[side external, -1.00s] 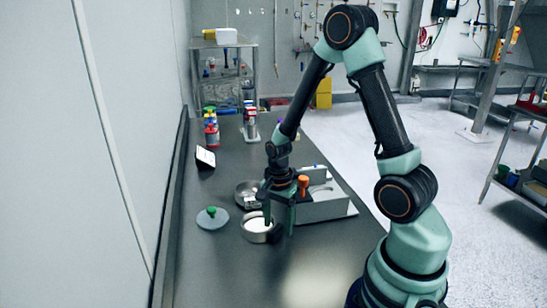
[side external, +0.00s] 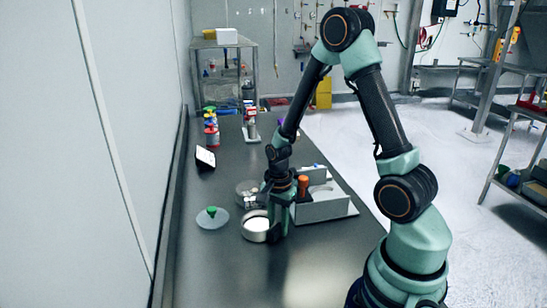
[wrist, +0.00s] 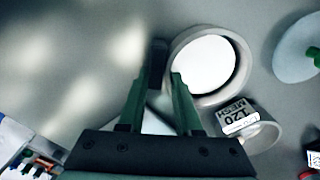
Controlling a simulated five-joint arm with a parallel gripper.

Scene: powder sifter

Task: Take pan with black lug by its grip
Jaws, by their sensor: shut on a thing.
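The pan (side external: 255,229) is a round, pale metal dish with white contents, standing on the dark bench. It also shows in the wrist view (wrist: 240,60), just right of my fingers. Its black lug (wrist: 157,60) sticks out from the rim toward my fingers. My gripper (side external: 277,234) is low at the pan's right side, with its fingers pointing down. In the wrist view my gripper (wrist: 156,84) has its two green fingers on either side of the lug, shut on it. The lug's lower part is hidden by the fingers.
A sieve labelled 120 MESH (wrist: 262,135) sits close beside the pan. A grey lid with a green knob (side external: 211,222) lies to the left. A grey box-like fixture (side external: 325,208) stands right of my gripper. The bench front is clear.

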